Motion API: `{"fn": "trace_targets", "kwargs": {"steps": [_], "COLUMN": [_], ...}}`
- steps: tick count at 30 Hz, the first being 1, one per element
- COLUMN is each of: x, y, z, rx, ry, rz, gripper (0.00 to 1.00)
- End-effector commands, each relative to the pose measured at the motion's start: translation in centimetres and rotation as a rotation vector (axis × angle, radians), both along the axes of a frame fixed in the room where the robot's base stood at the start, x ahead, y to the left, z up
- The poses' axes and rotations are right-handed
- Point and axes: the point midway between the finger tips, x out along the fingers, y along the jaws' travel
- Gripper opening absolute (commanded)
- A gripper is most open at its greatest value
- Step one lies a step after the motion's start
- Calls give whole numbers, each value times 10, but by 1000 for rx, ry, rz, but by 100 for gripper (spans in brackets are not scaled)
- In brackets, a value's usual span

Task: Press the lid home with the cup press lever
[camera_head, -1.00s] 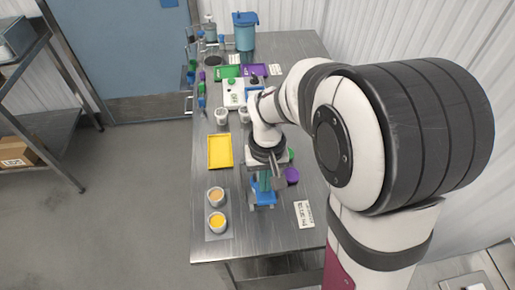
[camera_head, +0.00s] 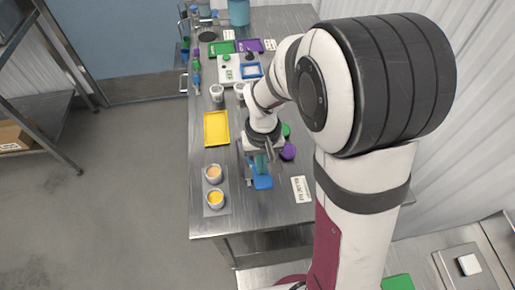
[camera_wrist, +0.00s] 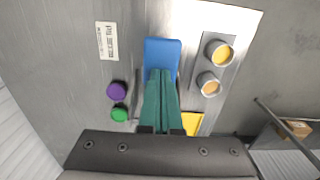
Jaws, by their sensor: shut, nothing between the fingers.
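The cup press shows as a blue piece (camera_head: 263,182) near the front of the steel table; it also shows in the wrist view (camera_wrist: 162,54). My gripper (camera_head: 262,169) points down over it, and its green fingers (camera_wrist: 161,76) lie together with nothing between them. The fingers overlap the near part of the blue piece in the wrist view; I cannot tell whether they touch it. The lever and any cup or lid in the press cannot be made out behind my gripper.
Two filled cups (camera_head: 213,174) (camera_head: 215,198) stand on a grey strip left of the press. A purple round piece (camera_head: 288,152) and a green one (camera_head: 286,130) lie to the right.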

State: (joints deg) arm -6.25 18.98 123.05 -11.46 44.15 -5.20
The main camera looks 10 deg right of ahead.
Motion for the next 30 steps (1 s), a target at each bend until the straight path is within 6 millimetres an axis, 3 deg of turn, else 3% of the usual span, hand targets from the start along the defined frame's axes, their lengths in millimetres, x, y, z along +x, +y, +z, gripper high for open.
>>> {"fn": "trace_targets", "kwargs": {"steps": [30], "x": [0], "y": [0], "z": [-5], "rx": [0], "ry": [-1], "rz": [1], "gripper": [0]}}
